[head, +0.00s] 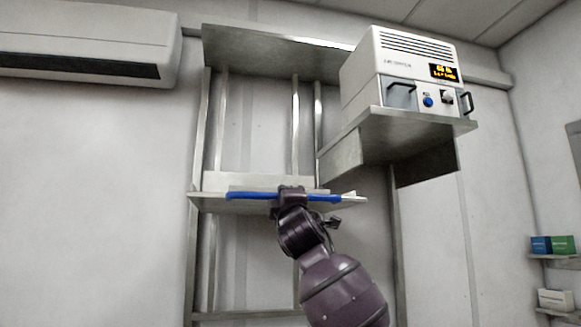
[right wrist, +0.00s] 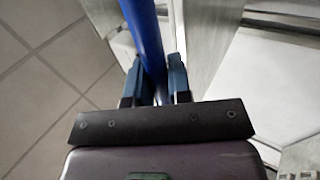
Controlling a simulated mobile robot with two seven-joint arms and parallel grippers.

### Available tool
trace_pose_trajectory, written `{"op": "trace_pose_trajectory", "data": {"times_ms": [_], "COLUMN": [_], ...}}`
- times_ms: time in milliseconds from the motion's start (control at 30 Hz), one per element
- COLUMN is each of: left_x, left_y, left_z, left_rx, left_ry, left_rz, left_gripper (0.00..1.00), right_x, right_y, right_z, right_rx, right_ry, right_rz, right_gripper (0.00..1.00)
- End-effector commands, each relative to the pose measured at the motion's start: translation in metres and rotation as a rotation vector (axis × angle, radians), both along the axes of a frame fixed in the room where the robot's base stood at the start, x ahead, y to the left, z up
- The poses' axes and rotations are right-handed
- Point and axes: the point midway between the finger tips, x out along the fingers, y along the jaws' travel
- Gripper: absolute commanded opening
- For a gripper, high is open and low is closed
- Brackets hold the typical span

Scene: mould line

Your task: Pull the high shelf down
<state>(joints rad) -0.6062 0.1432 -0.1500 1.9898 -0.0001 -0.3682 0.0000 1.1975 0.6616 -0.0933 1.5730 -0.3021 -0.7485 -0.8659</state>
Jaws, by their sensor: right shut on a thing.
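The pull-down shelf (head: 210,204) is a grey metal board in a tall metal frame in the head view, with a blue bar (head: 240,195) along its front edge. My right gripper (head: 291,190) is at the middle of the bar, its fingers mostly hidden behind its own body. In the right wrist view the blue bar (right wrist: 143,30) runs between the two fingers of my right gripper (right wrist: 153,80), which are shut on it. The shelf's surface behind the bar is partly hidden. My left gripper is not in view.
A white device (head: 415,65) with an orange display stands on a metal wall shelf (head: 400,125) at the upper right, close to the frame. An air conditioner (head: 90,42) hangs at the upper left. Small boxes (head: 552,245) sit on shelves at the far right.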

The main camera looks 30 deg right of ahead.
Motion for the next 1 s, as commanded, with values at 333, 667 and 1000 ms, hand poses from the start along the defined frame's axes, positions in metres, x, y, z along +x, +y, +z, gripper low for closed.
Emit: {"op": "trace_pose_trajectory", "data": {"times_ms": [333,667,1000], "left_x": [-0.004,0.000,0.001], "left_y": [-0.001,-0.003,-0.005], "left_z": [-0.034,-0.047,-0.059], "left_rx": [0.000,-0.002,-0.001], "left_ry": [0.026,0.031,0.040], "left_rz": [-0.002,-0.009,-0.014], "left_gripper": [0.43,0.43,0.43], "right_x": [0.009,0.009,0.008], "right_y": [0.000,0.000,0.000], "right_z": [-0.108,-0.199,-0.264], "right_rx": [0.000,0.001,0.001], "right_ry": [0.009,0.012,0.009], "right_rz": [0.000,0.000,-0.001], "right_gripper": [0.00,0.00,0.00]}}
